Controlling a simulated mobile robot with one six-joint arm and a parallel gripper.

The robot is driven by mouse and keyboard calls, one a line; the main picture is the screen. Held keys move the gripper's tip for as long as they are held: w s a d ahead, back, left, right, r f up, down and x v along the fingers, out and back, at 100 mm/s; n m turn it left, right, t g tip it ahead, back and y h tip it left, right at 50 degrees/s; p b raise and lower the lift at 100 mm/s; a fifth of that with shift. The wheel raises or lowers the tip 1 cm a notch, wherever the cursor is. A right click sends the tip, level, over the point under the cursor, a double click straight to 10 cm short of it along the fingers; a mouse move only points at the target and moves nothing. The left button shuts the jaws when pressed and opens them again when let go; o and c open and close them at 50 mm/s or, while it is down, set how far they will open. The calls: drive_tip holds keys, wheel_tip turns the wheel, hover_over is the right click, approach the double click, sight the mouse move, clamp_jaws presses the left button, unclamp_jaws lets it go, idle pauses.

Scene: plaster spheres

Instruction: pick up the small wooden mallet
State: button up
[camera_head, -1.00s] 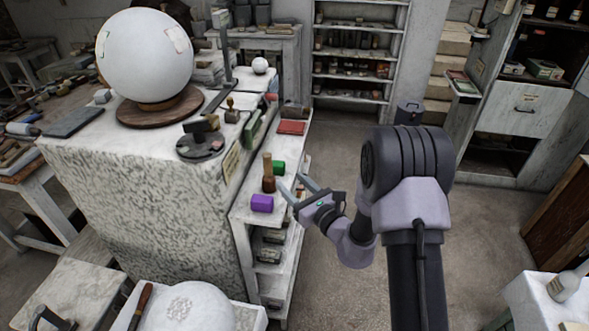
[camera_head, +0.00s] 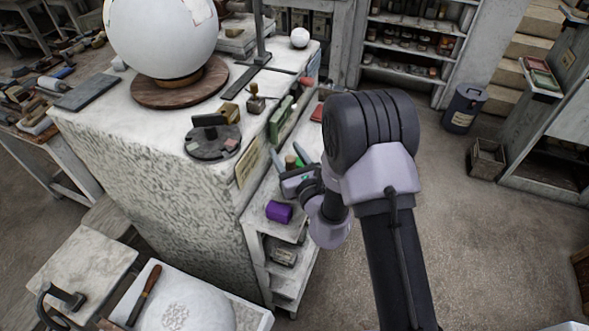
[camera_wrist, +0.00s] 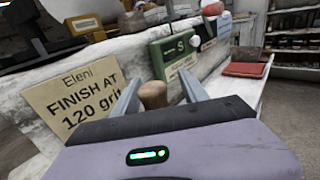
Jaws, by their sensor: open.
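The small wooden mallet stands with its handle up on the narrow white side shelf. In the head view only its pale handle (camera_head: 290,161) shows; my gripper hides the rest. In the wrist view the rounded handle end (camera_wrist: 153,95) stands between my two grey fingers, and the head is hidden below my gripper body. My gripper (camera_wrist: 161,85) is open, with a finger on each side of the handle. It also shows in the head view (camera_head: 287,157), just above the shelf. I cannot tell whether either finger touches the handle.

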drive_tip(key=shift+s+a+r, duration=0.1)
drive_tip(key=shift+s+r, duration=0.1)
drive_tip(key=shift+s, duration=0.3)
clamp_jaws()
drive_tip(key=shift+w, duration=0.1)
